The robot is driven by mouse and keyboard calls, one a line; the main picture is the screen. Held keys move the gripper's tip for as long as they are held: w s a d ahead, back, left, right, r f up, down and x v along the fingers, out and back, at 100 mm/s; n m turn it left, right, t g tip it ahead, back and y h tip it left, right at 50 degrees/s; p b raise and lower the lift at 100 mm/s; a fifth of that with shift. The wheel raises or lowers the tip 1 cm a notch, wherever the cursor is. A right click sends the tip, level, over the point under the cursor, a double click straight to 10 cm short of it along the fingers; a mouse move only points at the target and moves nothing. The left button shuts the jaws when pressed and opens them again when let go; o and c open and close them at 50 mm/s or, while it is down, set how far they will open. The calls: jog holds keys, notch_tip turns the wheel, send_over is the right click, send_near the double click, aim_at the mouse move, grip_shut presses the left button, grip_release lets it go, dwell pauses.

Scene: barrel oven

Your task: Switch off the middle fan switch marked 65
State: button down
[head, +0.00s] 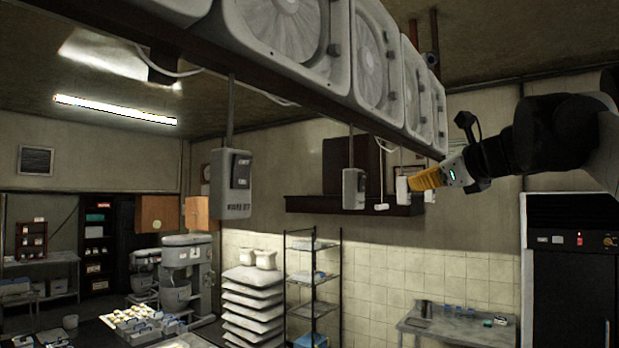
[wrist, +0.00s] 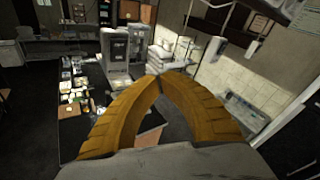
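Several switch boxes hang on rods below the row of fans in the head view. The nearest, largest box (head: 232,184) has a dark switch panel and a label I cannot read surely. A smaller pale box (head: 354,188) hangs in the middle; its marking is too small to read. A third pale box (head: 402,189) hangs farther right, close beside my gripper's tip in the picture. My gripper (head: 413,183) has yellow fingers pointing left. In the wrist view its fingertips (wrist: 164,77) come together with nothing visible between them. A hanging pale box (wrist: 211,50) shows beyond them; I cannot tell which.
The fans (head: 378,65) sit along a dark beam (head: 300,75) just above the boxes. A dark wall shelf (head: 310,204) is behind. Open air lies left of my gripper.

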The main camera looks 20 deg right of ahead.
jog(key=w+a+r+p, duration=0.1)
jog(key=w+a, duration=0.4)
jog(key=w, duration=0.1)
jog(key=shift+w+a, duration=0.2)
jog(key=shift+w, duration=0.15)
jog(key=shift+p, duration=0.3)
dwell(1.1)
jog(key=shift+w+a, duration=0.25)
jog(key=shift+w, duration=0.05)
jog(key=shift+w+a+r+p, duration=0.1)
jog(key=shift+w+a+p, duration=0.1)
jog(key=shift+w+p, duration=0.1)
dwell(0.6)
jog(key=shift+s+d, duration=0.1)
jog(key=shift+s, duration=0.05)
jog(key=shift+s+d, duration=0.4)
jog(key=shift+s, duration=0.2)
jog(key=shift+w, duration=0.1)
jog(key=shift+s+d+f, duration=0.2)
jog(key=shift+s+d, duration=0.6)
jog(key=shift+s, duration=0.2)
jog(key=shift+s+d+f, duration=0.2)
jog(key=shift+s+d, duration=0.55)
jog(key=shift+s, duration=0.25)
